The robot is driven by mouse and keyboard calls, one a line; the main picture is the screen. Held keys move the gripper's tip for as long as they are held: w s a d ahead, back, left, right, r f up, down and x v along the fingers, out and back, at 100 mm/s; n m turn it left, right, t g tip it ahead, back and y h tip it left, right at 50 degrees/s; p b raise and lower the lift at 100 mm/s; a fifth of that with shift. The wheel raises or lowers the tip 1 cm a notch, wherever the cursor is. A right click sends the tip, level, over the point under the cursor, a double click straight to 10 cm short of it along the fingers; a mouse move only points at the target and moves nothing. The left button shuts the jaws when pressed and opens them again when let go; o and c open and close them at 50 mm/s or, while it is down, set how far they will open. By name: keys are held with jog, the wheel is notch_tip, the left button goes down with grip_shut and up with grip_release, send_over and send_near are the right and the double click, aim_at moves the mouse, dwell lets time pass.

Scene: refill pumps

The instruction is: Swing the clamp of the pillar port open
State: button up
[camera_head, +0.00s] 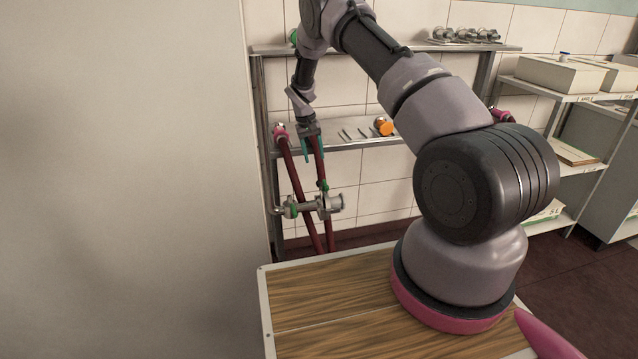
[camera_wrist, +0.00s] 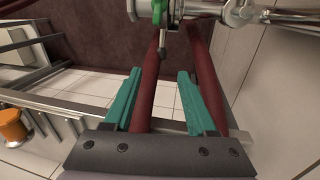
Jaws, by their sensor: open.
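The port (camera_head: 330,204) is a steel pipe fitting standing low beyond the table in the head view, with a green part (camera_head: 291,207) at its left end and another green part (camera_head: 323,186) on top. In the wrist view the steel fitting (camera_wrist: 240,13) crosses the top edge, with a green clamp piece (camera_wrist: 173,11) partly cut off and a thin grey pin or lever (camera_wrist: 163,46) below it. I cannot tell whether the clamp is closed. My gripper (camera_head: 313,147) points down above the port; its teal fingers (camera_wrist: 160,75) are open and apart from the clamp.
Dark red hoses (camera_wrist: 206,75) run past and beneath my fingers. A metal rack shelf (camera_head: 350,134) behind holds an orange-ended part (camera_head: 383,126) and small tools. A wall panel (camera_head: 120,180) fills the left. My wooden-topped base is in front.

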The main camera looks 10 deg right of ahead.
aim_at(319, 183)
jog(key=f, duration=0.4)
jog(key=d+f, duration=0.1)
jog(key=f, duration=0.3)
jog(key=d+f, duration=0.1)
jog(key=f, duration=0.3)
jog(key=shift+f, duration=0.15)
grip_shut()
jog(key=shift+a, duration=0.1)
dwell(1.0)
